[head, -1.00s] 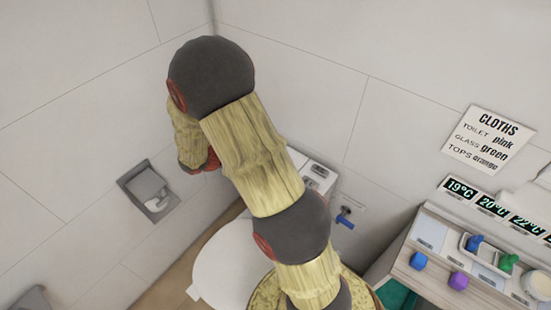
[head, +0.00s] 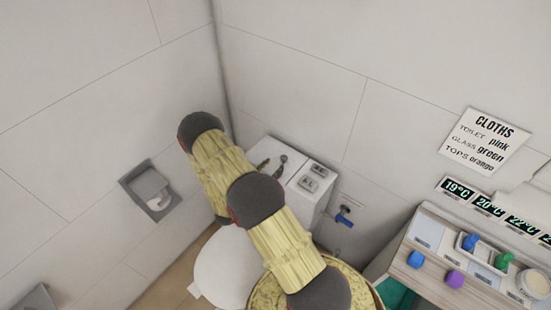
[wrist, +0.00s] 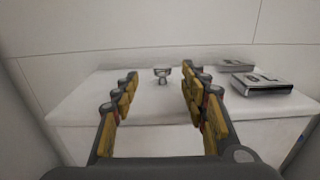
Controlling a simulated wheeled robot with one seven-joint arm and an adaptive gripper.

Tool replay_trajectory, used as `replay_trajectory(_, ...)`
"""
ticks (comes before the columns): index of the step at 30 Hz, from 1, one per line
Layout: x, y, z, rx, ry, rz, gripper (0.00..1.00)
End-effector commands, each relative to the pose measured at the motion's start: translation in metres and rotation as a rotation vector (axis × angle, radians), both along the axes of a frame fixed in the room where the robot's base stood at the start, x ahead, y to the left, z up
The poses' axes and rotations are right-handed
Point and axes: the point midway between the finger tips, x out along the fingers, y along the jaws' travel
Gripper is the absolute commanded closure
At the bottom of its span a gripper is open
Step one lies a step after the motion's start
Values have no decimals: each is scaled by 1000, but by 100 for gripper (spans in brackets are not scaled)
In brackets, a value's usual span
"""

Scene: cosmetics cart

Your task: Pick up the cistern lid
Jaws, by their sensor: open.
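The white cistern lid (head: 268,148) lies flat on top of the cistern against the back wall, partly hidden by my arm in the head view. In the wrist view the lid (wrist: 75,103) spreads below and beyond the fingers. A small metal-looking knob (wrist: 162,75) stands up from it; the knob also shows in the head view (head: 283,158). My gripper (wrist: 160,80) is open and empty, its fingers either side of the knob in the picture. The knob appears near or just beyond the fingertips; contact is not visible.
Two dark-marked flat blocks (wrist: 262,84) sit to the right on the cistern top. A white toilet lid (head: 225,265) is below my arm. A blue valve (head: 344,216) is right of the cistern. A wall holder (head: 150,190) is left; a counter with coloured items (head: 455,279) is right.

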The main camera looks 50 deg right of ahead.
Motion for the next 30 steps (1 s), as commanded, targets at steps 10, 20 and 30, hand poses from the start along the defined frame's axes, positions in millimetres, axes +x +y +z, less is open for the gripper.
replay_trajectory(10,2,-31,-3,-1,3,3,56)
replay_trajectory(20,2,-73,-6,-1,2,2,56)
replay_trajectory(30,3,-77,-5,-1,3,4,58)
